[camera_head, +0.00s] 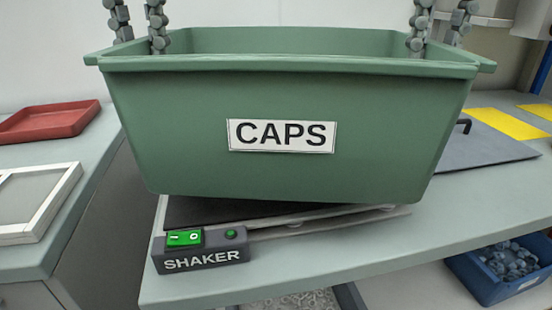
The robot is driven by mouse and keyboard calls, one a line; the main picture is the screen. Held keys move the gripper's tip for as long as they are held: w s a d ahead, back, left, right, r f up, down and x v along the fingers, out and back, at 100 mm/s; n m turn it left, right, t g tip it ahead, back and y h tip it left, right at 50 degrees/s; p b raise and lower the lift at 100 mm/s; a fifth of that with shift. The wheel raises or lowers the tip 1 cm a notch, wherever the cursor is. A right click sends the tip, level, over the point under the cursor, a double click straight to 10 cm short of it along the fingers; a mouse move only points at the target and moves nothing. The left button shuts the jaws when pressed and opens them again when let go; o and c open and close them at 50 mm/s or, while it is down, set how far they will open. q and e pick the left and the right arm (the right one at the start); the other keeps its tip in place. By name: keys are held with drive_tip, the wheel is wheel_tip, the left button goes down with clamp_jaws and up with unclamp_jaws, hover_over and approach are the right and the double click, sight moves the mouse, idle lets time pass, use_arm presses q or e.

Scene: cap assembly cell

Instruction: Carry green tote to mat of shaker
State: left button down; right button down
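The green tote (280,90), marked CAPS, fills the middle of the view. Its base is over the dark mat of the shaker (205,212), a grey box with green buttons marked SHAKER. Only the mat's front strip shows below the tote; I cannot tell whether the tote touches it. My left gripper (140,42) is at the tote's left rim, one finger on each side of the wall. My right gripper (436,42) is at the right rim in the same way. Both look closed on the rim, with their fingertips partly hidden behind it.
A red tray (48,121) and a white frame (36,203) lie on the left counter. A grey plate with a black handle (490,145) and yellow patches (507,123) are on the right. A blue bin (490,285) of small parts sits lower right.

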use_arm(q)
drive_tip(key=shift+a+f, duration=0.15)
use_arm(e)
drive_tip(key=shift+d+f, duration=0.1)
drive_tip(key=shift+d, duration=0.05)
